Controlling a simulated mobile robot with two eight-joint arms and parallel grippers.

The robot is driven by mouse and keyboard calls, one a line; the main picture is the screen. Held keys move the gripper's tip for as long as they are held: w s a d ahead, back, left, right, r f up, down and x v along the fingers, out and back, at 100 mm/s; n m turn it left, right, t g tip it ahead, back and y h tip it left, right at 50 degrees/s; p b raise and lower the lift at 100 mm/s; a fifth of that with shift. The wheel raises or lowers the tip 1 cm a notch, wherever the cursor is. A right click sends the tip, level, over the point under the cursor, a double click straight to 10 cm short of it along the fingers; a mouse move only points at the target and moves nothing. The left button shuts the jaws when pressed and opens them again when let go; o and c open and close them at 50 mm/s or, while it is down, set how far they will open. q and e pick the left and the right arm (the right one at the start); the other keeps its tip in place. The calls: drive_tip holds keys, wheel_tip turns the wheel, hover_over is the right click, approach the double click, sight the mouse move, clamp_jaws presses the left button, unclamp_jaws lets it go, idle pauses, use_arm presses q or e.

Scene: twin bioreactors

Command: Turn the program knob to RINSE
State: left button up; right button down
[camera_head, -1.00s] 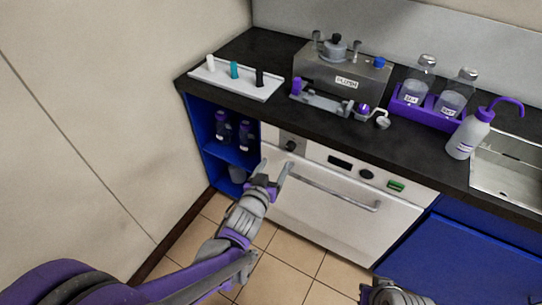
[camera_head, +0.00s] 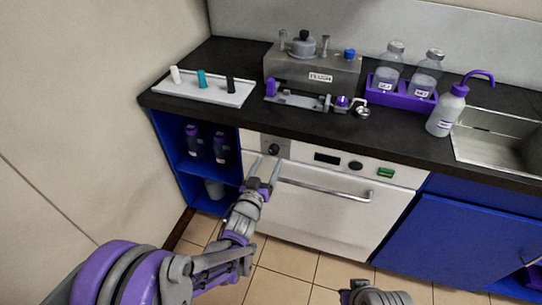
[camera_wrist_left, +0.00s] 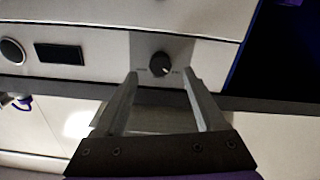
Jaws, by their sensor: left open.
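The program knob (camera_head: 273,150) is a round black dial on a grey patch at the left end of the white appliance's front panel. In the left wrist view, the knob (camera_wrist_left: 160,64) has a light pointer mark towards its lower right and small labels on both sides, too small to read. My left gripper (camera_head: 267,164) is open and empty in front of the panel. In the wrist view its two fingers (camera_wrist_left: 160,80) point at the knob, one on each side and apart from it. Of my right arm only a grey part shows at the bottom edge; its gripper is out of view.
The panel also has a dark display (camera_head: 327,158), another black dial (camera_head: 355,165) and a green switch (camera_head: 386,173). A door handle (camera_head: 325,189) runs below. The black counter (camera_head: 210,116) above holds a tray, a metal device, bottles and a sink. An open blue shelf (camera_head: 176,150) is at left.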

sight(273, 153)
use_arm(q)
drive_tip(key=shift+x, duration=2.1)
clamp_jaws()
